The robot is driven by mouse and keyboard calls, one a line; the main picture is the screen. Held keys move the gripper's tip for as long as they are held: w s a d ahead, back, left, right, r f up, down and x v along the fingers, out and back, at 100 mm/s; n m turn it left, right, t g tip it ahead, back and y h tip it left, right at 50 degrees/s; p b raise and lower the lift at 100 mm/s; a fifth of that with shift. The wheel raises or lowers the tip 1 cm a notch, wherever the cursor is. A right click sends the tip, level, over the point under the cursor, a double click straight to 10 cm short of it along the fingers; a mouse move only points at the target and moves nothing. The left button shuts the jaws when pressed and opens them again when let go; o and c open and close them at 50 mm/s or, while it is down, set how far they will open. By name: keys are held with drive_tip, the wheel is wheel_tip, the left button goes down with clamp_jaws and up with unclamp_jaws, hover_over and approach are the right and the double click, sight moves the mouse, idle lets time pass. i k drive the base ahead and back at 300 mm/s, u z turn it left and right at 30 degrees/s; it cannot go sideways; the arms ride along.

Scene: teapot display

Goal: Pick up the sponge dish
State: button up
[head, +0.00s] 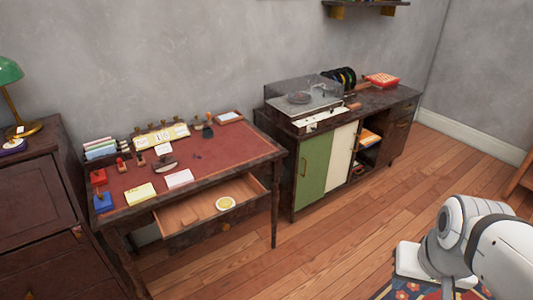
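A small round white dish with a yellow pad in it, which looks like the sponge dish (225,203), sits in the open drawer (186,216) of the red-topped desk. It lies toward the drawer's right end, and nothing covers it. Parts of my white and grey arm show at the lower right, well apart from the desk. My gripper's fingers cannot be made out in this view.
The desk (205,158) holds stamps, ink pads, paper pads and a calendar block. A cabinet (313,172) with a record player (305,98) stands to its right, a dark dresser (32,195) to its left.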

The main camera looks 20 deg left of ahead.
sight(224, 203)
drive_tip(key=u, duration=0.55)
drive_tip(key=i, duration=1.15)
drive_tip(key=u, duration=1.05)
drive_tip(key=i, duration=0.3)
drive_tip(key=u, duration=0.15)
